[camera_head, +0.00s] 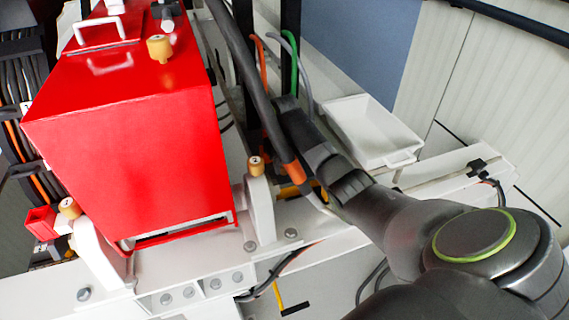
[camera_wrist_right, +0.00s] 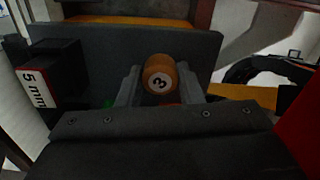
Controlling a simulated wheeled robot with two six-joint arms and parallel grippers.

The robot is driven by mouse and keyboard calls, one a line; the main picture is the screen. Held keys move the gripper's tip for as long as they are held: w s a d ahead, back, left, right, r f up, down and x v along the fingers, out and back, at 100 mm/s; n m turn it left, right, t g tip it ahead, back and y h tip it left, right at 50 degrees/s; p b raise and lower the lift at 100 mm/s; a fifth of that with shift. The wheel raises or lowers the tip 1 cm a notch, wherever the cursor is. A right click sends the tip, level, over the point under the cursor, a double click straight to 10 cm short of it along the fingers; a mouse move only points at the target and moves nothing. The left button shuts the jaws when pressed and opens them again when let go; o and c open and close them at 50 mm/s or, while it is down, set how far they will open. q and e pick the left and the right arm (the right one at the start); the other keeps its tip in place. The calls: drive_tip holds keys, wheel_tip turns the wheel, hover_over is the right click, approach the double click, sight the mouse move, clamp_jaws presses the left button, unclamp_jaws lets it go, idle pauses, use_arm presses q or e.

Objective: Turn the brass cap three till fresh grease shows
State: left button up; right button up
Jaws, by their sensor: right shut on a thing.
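The brass cap three (camera_wrist_right: 160,72), a round brass-coloured cap with a "3" on a white disc, shows in the middle of the right wrist view. My right gripper (camera_wrist_right: 159,88) is shut on it, with one grey finger on each side. In the head view my right arm reaches in from the right, and the gripper (camera_head: 286,104) is at its far end; cap three is hidden there. Whether grease shows at the cap cannot be made out. My left gripper is in neither view.
A red housing (camera_head: 140,140) with a brass cap (camera_head: 160,48) on top stands at left. Two other brass caps sit on white posts, one beside my arm (camera_head: 257,166), one at far left (camera_head: 69,207). A white tray (camera_head: 372,130) lies behind my arm. Hoses run close by.

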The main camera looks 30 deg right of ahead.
drive_tip(key=shift+w+r+m, duration=0.1)
drive_tip(key=shift+m, duration=0.2)
drive_tip(key=o, duration=1)
